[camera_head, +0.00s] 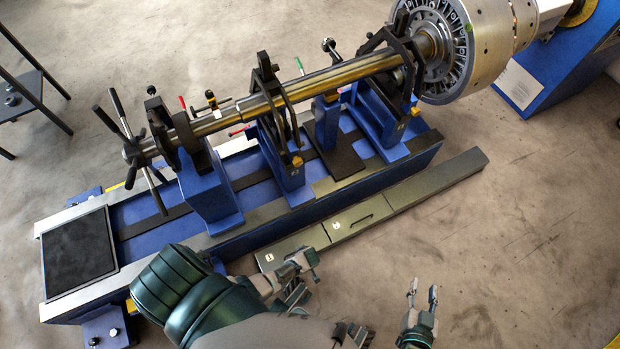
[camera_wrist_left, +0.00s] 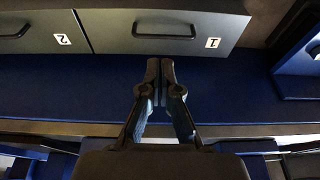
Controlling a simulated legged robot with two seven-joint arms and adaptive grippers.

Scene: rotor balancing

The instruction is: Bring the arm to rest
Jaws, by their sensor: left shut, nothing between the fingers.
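My left arm comes in from the lower left in the head view, its gripper (camera_head: 304,270) in front of the drawer unit at the machine's near side. In the left wrist view the left gripper's (camera_wrist_left: 160,72) fingers are together with nothing between them, apart from the drawer fronts. My right gripper (camera_head: 423,290) is at the lower right of the head view, fingers apart and empty, over bare floor. The rotor (camera_head: 464,45) with its long shaft (camera_head: 330,78) lies on the blue balancing machine (camera_head: 223,241).
Drawer 1 (camera_wrist_left: 222,20) and drawer 2 (camera_wrist_left: 35,33) look closed. A bare dark plate (camera_head: 78,254) lies on the machine's left end. A spoked handle (camera_head: 132,148) sticks out at the shaft's left end. A black stand (camera_head: 30,85) is at upper left. The floor at lower right is clear.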

